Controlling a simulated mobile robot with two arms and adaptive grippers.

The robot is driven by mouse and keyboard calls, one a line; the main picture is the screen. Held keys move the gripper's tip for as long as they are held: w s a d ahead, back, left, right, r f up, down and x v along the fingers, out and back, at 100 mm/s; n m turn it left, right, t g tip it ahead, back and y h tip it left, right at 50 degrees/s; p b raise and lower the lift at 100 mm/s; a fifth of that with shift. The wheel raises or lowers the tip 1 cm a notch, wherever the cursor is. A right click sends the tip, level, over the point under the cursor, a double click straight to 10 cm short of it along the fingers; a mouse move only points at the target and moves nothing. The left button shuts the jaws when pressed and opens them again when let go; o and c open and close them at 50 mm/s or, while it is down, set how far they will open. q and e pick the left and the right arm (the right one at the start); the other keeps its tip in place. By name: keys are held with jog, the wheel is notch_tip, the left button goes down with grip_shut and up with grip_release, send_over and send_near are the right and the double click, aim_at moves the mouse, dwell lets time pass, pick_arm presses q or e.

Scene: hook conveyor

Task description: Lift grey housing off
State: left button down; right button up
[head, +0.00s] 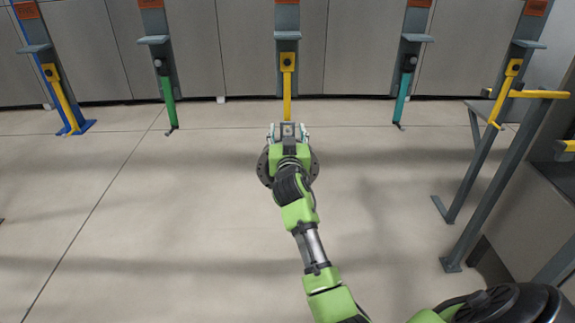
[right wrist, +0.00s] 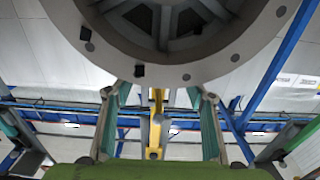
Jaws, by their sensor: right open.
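The grey housing (head: 264,167) is a dark, round, flanged piece with small holes along its rim. In the head view it shows on both sides of my right wrist, which hides its middle. In the right wrist view its spoked underside or face (right wrist: 165,65) fills the top. The yellow hook (head: 287,95) hangs just beyond my right gripper (head: 288,131). In the right wrist view the yellow hook (right wrist: 157,115) shows between the spread fingers (right wrist: 158,125). My right gripper is open; whether it touches the housing cannot be told. My left gripper is out of view.
Other hooks hang in the row: yellow (head: 64,95) and green (head: 168,100) at left, teal (head: 403,98) and yellow (head: 503,92) at right. A grey stand with a yellow top bar (head: 538,94) is at the right. The middle floor is clear.

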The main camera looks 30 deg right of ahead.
grip_shut()
jog(key=shift+r, duration=0.25)
jog(key=shift+w, duration=0.1)
